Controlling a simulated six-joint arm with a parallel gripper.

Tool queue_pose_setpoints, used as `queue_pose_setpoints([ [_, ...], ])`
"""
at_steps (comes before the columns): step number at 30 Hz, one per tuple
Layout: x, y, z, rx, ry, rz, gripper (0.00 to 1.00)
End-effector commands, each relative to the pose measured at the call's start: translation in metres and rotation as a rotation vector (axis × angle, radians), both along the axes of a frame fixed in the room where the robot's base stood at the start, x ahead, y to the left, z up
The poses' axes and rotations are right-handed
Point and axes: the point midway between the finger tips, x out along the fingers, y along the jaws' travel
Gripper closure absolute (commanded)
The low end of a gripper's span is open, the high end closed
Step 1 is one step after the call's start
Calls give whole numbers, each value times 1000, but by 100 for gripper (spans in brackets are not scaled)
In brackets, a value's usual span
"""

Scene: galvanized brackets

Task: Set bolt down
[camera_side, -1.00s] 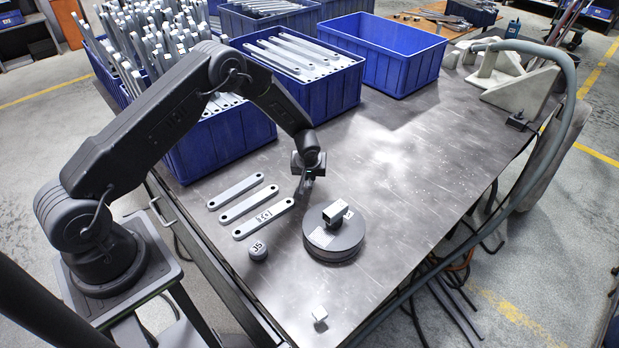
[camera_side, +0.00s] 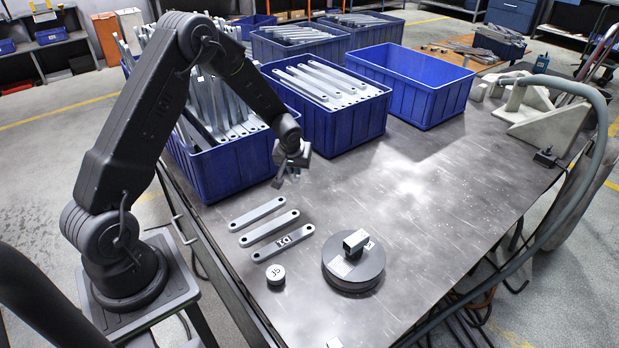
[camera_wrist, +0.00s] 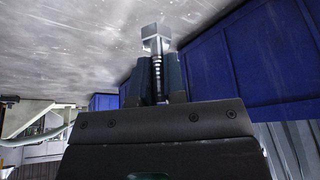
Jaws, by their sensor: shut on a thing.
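The bolt (camera_wrist: 155,42) shows in the wrist view, its pale head beyond the fingertips and its threaded shank between them. My gripper (camera_wrist: 157,70) is shut on the shank. In the side view my gripper (camera_side: 287,172) hangs above the table (camera_side: 440,215), in front of the blue bins and behind the row of flat brackets. The bolt is too small to make out clearly there.
Three flat brackets (camera_side: 257,214) lie in a row. A round puck marked J5 (camera_side: 275,274) and a dark disc (camera_side: 354,276) bearing a metal block (camera_side: 355,241) sit nearby. Blue bins (camera_side: 350,118) line the back. The table's right middle is clear.

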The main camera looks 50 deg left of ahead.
Motion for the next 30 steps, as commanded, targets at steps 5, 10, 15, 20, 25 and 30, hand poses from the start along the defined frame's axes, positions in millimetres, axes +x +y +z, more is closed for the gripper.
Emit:
queue_pose_setpoints([
  [5,19,21,2,8,-2,13,100],
  [10,54,47,-1,10,0,26,100],
  [15,78,66,-3,5,0,31,100],
  [20,87,72,-11,-1,3,30,100],
  [25,87,73,-43,-2,5,28,100],
  [30,88,73,-63,-1,0,29,100],
])
